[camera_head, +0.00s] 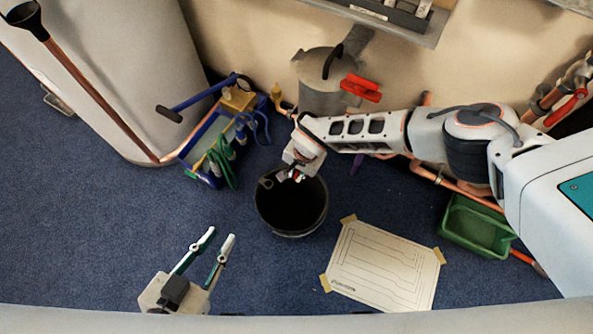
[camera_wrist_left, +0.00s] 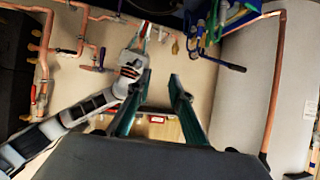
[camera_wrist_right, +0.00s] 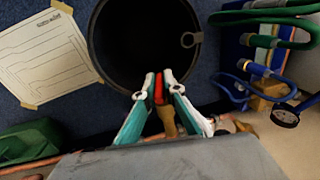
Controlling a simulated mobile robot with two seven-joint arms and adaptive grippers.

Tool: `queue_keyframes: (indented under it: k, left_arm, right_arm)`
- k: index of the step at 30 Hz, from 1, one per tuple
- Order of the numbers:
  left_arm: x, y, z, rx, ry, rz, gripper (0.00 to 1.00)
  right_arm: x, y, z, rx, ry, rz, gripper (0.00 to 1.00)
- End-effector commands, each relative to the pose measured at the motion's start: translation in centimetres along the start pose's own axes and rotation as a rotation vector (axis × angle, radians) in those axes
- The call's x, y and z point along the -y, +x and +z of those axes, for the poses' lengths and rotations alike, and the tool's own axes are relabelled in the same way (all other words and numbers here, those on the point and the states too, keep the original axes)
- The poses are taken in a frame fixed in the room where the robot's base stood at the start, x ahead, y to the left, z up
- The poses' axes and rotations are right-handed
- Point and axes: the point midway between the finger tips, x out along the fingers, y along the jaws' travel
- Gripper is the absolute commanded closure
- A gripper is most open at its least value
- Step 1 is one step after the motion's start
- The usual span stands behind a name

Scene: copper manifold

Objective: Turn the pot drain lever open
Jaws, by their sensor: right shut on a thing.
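The grey pot (camera_head: 322,98) with a dark handle on top stands at the back centre in the head view. In the right wrist view, a red lever (camera_wrist_right: 158,88) on a brass-coloured body (camera_wrist_right: 168,120) sits between the fingertips of my right gripper (camera_wrist_right: 159,82). That gripper is shut on the lever, over the edge of the black bucket (camera_head: 290,228). In the head view, my right gripper (camera_head: 285,178) largely hides the lever. My left gripper (camera_head: 219,236) is open and empty, low over the blue floor; its parted fingers (camera_wrist_left: 161,78) show in the left wrist view.
A blue tool tray (camera_head: 208,155) with hoses lies left of the bucket. A taped drawing sheet (camera_head: 382,268) and a green bin (camera_head: 474,226) are at right. Copper pipes (camera_head: 445,182) run behind my right arm. Blue floor is clear around the left gripper.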

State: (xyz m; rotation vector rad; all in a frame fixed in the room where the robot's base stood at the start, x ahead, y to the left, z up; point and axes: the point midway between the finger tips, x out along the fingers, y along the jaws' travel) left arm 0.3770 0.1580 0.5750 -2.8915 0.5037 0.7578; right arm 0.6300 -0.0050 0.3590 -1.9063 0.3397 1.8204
Motion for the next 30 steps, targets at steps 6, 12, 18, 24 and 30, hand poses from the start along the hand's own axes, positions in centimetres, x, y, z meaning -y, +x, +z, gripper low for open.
queue_keyframes:
  k: [6,12,18,24,30]
  left_arm:
    - [-0.8,0.5,-1.4,-0.038,-0.049,0.010,0.79]
    - [-1.1,0.5,-2.2,-0.057,-0.065,0.015,0.79]
    - [-1.2,0.5,-2.6,-0.066,-0.072,0.019,0.79]
    - [-1.2,0.5,-2.6,-0.066,-0.071,0.018,0.79]
    - [-1.1,0.5,-2.4,-0.064,-0.068,0.017,0.79]
  right_arm:
    - [-0.2,0.5,0.3,0.006,0.001,0.117,1.00]
    - [-0.2,0.3,0.2,0.003,0.001,0.170,1.00]
    - [-0.2,0.2,0.1,0.002,0.002,0.187,1.00]
    - [-0.2,0.1,0.1,0.002,0.002,0.187,1.00]
    - [-0.2,0.2,0.1,0.002,0.002,0.187,0.74]
